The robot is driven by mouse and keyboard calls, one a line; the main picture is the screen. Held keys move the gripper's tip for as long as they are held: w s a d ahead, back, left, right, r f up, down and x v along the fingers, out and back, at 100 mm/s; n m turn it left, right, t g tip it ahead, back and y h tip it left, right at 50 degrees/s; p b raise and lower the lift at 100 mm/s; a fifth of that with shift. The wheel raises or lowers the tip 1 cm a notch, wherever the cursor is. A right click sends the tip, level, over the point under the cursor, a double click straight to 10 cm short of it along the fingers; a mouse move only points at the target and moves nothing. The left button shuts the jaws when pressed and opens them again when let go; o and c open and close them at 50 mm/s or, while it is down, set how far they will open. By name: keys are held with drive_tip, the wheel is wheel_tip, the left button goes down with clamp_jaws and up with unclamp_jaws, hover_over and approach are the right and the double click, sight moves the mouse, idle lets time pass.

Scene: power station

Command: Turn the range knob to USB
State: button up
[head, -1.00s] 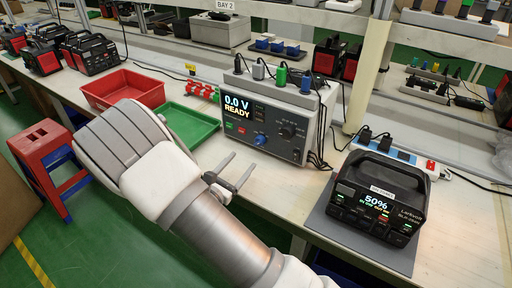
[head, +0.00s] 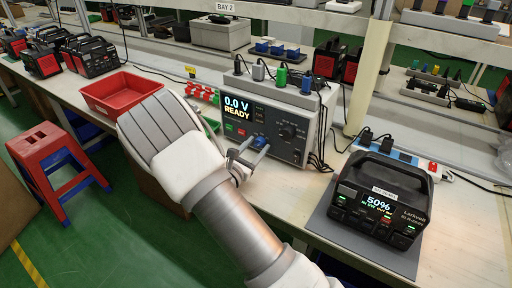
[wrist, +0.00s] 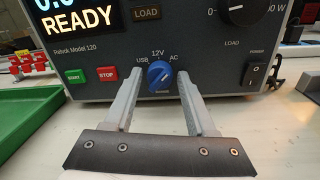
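The tester (head: 275,118) is a grey box with a dark front on the bench, its screen reading "0.0 V READY". Its blue range knob (wrist: 160,74) sits low on the front panel, with USB marked at its left, 12V above and AC at its right. The knob's white mark appears to point up and right, toward AC. The blue knob also shows in the head view (head: 260,142). My gripper (wrist: 155,77) is open, its two grey fingers on either side of the knob with gaps. I cannot tell how far the fingertips are from the panel.
Green START (wrist: 74,76) and red STOP (wrist: 106,74) buttons lie left of the knob, and a black power switch (wrist: 254,75) lies right. A red tray (head: 118,92) stands left of the tester; a black power station (head: 378,197) stands at its right.

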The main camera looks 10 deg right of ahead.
clamp_jaws()
drive_tip(key=shift+p, duration=0.35)
drive_tip(key=shift+r+n+p, duration=0.2)
drive_tip(key=shift+n+p, duration=0.8)
drive_tip(key=shift+p, duration=0.05)
drive_tip(key=n+p, duration=0.2)
drive_tip(key=shift+r+p, duration=0.1)
drive_tip(key=shift+p, duration=0.3)
drive_tip(key=n+p, duration=0.4)
drive_tip(key=shift+a+n+g, duration=0.1)
drive_tip(key=shift+n+g, duration=0.2)
drive_tip(key=shift+n, duration=0.1)
drive_tip(key=n+p, duration=0.3)
drive_tip(key=n, duration=0.1)
drive_tip(key=shift+f+n+g+p, duration=0.2)
drive_tip(key=shift+n+p, duration=0.2)
drive_tip(key=shift+n, duration=0.7)
drive_tip(key=shift+f+n+g+p, duration=0.1)
drive_tip(key=shift+n+g+p, duration=0.2)
drive_tip(key=shift+n, duration=0.8)
